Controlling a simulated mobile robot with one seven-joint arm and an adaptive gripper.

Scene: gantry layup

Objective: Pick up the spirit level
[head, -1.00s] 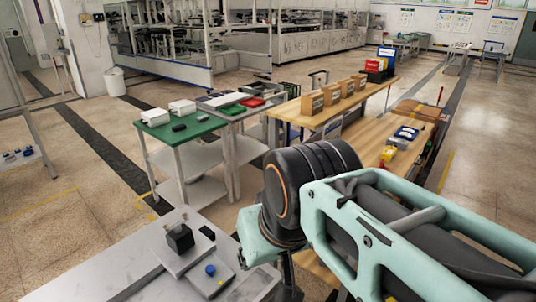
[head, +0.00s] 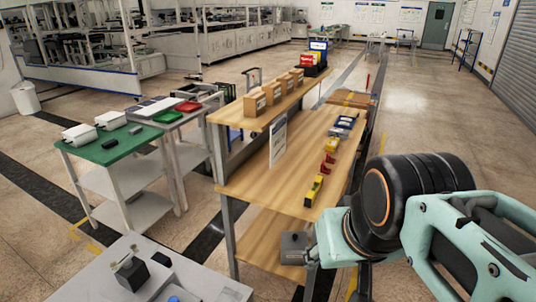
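A small yellow block-like item (head: 314,190) with dark marks lies near the front end of the wooden workbench (head: 262,187). It may be the spirit level, but it is too small to be sure. My mint-green and black arm fills the lower right of the head view, to the right of the bench's near end. My gripper's fingers cannot be made out; they are hidden beyond the arm or out of the picture.
A grey box (head: 293,248) sits on the lower shelf. A green-topped table (head: 112,147) stands left. Floor at right is clear.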

